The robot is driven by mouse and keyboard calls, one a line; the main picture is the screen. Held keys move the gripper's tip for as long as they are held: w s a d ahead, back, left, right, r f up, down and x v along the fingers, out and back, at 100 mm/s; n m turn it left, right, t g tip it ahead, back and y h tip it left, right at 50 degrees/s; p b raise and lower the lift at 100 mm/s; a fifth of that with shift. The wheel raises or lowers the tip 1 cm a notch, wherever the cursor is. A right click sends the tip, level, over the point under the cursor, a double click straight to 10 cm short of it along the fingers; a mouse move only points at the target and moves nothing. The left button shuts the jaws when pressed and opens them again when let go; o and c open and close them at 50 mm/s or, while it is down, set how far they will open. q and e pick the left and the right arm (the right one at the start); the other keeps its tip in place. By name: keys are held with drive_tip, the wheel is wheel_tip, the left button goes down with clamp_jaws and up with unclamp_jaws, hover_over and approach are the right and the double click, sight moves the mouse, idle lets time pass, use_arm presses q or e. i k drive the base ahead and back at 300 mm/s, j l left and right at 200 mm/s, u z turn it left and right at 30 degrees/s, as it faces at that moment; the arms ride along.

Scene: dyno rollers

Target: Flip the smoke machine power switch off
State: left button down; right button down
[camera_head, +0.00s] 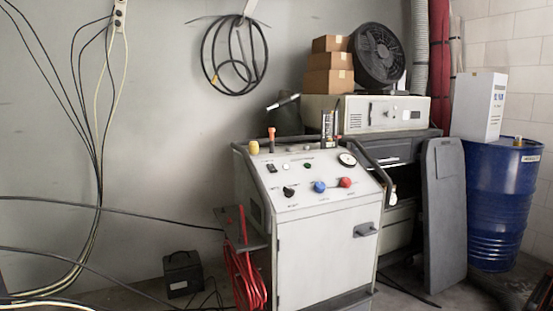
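The smoke machine (326,255) is a white wheeled cabinet with a sloped control panel (325,195), standing in the middle of the view. A small black switch (271,168) sits at the panel's upper left and looks like the power switch; its position is too small to tell. The panel also bears a black knob (289,191), a blue knob (319,187), a red knob (345,182), a green button (307,166) and a round gauge (347,159). Neither of my grippers is in view.
Red hose (248,280) hangs at the machine's left side. A black box (182,274) stands on the floor, with cables (95,170) along the left wall. A grey panel (444,215) and a blue drum (498,215) stand at right. A fan (378,54) and cardboard boxes (328,82) are behind.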

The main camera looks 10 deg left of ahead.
sight(272, 168)
drive_tip(key=i+l, duration=0.15)
drive_tip(key=i, duration=0.3)
drive_tip(key=i+l, duration=0.15)
drive_tip(key=i, duration=0.3)
drive_tip(key=i+l, duration=0.2)
drive_tip(key=i, duration=0.2)
